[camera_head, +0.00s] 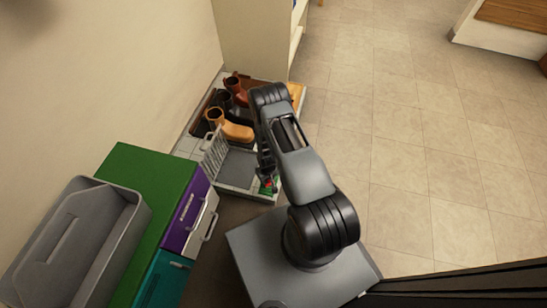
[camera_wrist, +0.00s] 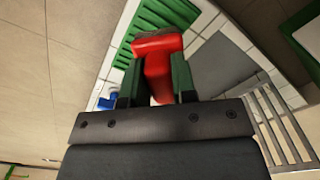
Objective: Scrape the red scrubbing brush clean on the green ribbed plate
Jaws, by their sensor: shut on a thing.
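My gripper (camera_wrist: 158,72) is shut on the red scrubbing brush (camera_wrist: 160,50), which stands up between its green fingers in the wrist view. The green ribbed plate (camera_wrist: 176,12) lies just beyond the brush, partly hidden by it. I cannot tell whether the brush touches the plate. In the head view my gripper (camera_head: 266,172) reaches down to the near right corner of a grey tray area. There a small bit of the red brush (camera_head: 268,184) shows over the green plate (camera_head: 263,190).
A grey tray (camera_head: 236,170) with an upright slatted rack (camera_head: 215,155) lies left of my gripper. Several boots (camera_head: 236,131) stand behind it. A green-topped cabinet (camera_head: 150,170) carries a grey caddy (camera_head: 75,240) at left. A blue item (camera_wrist: 105,103) lies near the plate. Open floor is at right.

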